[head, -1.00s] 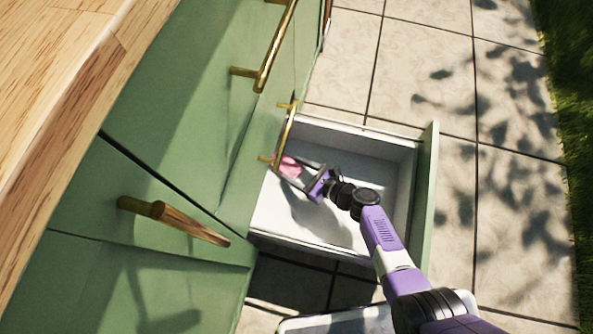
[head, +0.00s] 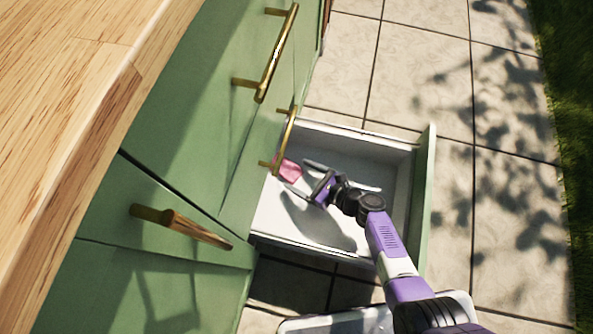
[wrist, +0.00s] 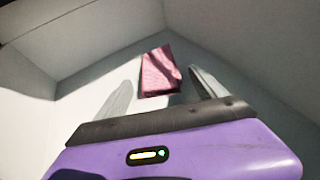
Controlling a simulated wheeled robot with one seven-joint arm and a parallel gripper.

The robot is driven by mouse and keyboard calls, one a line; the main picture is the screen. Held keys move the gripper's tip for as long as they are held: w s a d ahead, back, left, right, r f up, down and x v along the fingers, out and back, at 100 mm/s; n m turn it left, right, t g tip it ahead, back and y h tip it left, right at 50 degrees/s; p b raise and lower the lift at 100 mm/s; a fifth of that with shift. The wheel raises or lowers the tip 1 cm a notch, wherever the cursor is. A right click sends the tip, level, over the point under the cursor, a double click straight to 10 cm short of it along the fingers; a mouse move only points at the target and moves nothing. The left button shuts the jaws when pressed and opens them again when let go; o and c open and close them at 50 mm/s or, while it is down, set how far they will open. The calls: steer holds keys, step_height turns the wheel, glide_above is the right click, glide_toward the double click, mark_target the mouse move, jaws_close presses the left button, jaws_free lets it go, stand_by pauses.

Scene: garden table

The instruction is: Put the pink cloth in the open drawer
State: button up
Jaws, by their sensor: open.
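The pink cloth (head: 289,171) lies inside the open drawer (head: 365,132), at its inner end near the cabinet front. In the wrist view the cloth (wrist: 160,72) looks like a small folded piece resting on the pale drawer floor, close to a corner. My gripper (head: 302,176) is inside the drawer beside the cloth, its two fingers spread wide. In the wrist view my gripper (wrist: 160,90) is open and the cloth shows ahead, between and beyond the fingertips, with nothing held. Part of the cloth is in shadow.
The green cabinet (head: 190,100) with brass handles (head: 277,55) stands on the left, one handle close above the cloth. The drawer's green front panel (head: 425,190) is to the right of my arm. A wooden top (head: 60,90) is at upper left; tiled floor (head: 420,70) lies beyond.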

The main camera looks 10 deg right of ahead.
steer(key=p+v, duration=0.2)
steer(key=v, duration=0.2)
steer(key=shift+d+r, duration=0.1)
steer(key=shift+r, duration=0.15)
steer(key=shift+s+d, duration=0.35)
steer(key=shift+s, duration=0.1)
